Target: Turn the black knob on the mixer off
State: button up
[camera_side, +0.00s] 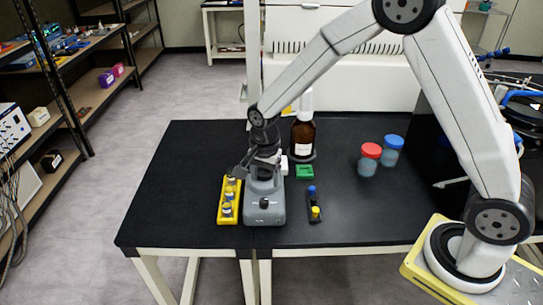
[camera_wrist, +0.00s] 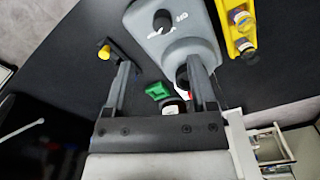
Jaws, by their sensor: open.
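The grey mixer (camera_side: 252,214) stands on the black table near its front edge, with its black knob (camera_side: 264,203) on the front face. In the wrist view the mixer (camera_wrist: 188,47) is at the top, and its knob (camera_wrist: 163,20) lies beyond my fingertips. My gripper (camera_wrist: 160,65) is open and empty, its two fingers spread apart. The right finger overlaps a dark round part at the mixer's upper end. In the side view my gripper is over the rear of the mixer, above and behind the knob. The knob is not between the fingers.
A yellow rack (camera_side: 220,216) with vials stands just left of the mixer. A green block (camera_side: 304,172), brown bottle (camera_side: 303,134), and red-lidded (camera_side: 370,151) and blue-lidded (camera_side: 393,143) jars stand farther back or right. The table's left side is clear.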

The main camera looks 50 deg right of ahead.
aim_at(264, 200)
jog(key=shift+w+a+f, duration=0.15)
jog(key=shift+f, duration=0.2)
jog(key=shift+f, duration=3.7)
grip_shut()
